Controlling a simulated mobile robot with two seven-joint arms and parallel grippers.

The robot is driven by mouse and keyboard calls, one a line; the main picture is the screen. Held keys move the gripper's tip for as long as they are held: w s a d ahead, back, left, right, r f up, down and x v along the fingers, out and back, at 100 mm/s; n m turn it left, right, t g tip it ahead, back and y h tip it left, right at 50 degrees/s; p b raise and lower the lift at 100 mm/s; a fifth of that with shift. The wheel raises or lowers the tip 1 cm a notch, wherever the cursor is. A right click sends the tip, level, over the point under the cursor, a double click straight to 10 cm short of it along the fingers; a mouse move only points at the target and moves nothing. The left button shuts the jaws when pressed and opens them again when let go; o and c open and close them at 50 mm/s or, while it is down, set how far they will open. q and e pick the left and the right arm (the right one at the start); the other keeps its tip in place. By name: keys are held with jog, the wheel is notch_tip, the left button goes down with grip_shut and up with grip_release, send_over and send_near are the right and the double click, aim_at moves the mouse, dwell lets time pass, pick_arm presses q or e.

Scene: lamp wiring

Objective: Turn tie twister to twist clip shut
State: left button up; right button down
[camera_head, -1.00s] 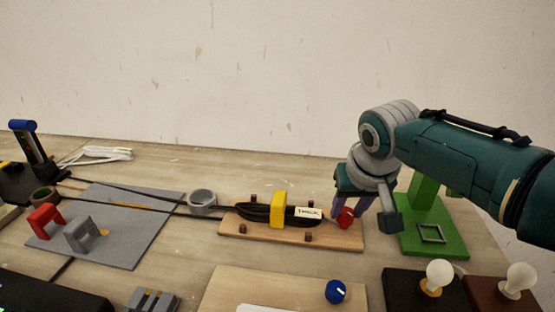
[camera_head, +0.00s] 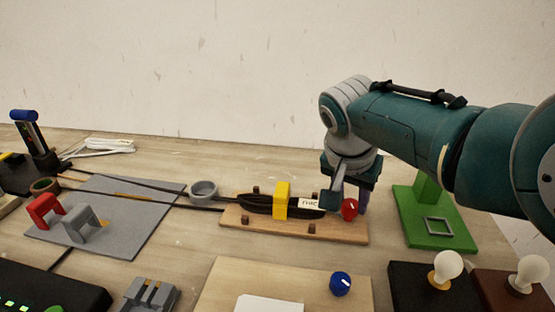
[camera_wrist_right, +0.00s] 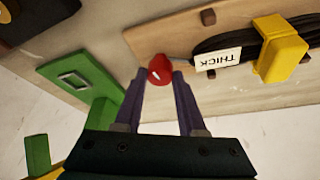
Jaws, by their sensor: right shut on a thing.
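The red tie twister knob (camera_head: 349,208) sits at the right end of the wooden board (camera_head: 350,232). It also shows in the right wrist view (camera_wrist_right: 159,69), between my fingertips. My right gripper (camera_wrist_right: 160,75) is shut on the red knob; in the head view (camera_head: 349,203) its fingers come down around it. A yellow clip (camera_head: 281,200) sits around the black cable bundle (camera_head: 255,204) on the board. A white label reading "THICK" (camera_wrist_right: 218,59) lies between clip and knob. My left gripper is not in view.
A green stand (camera_head: 433,231) is right of the board. A blue knob (camera_head: 341,283) on a pale panel and two bulbs (camera_head: 447,265) are in front. A grey mat (camera_head: 105,238) with red and grey arches lies left.

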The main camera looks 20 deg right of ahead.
dwell(0.4)
jog(key=c, duration=0.5)
grip_release()
jog(key=p+v, duration=0.4)
jog(key=v, duration=0.6)
jog(key=shift+p, duration=0.3)
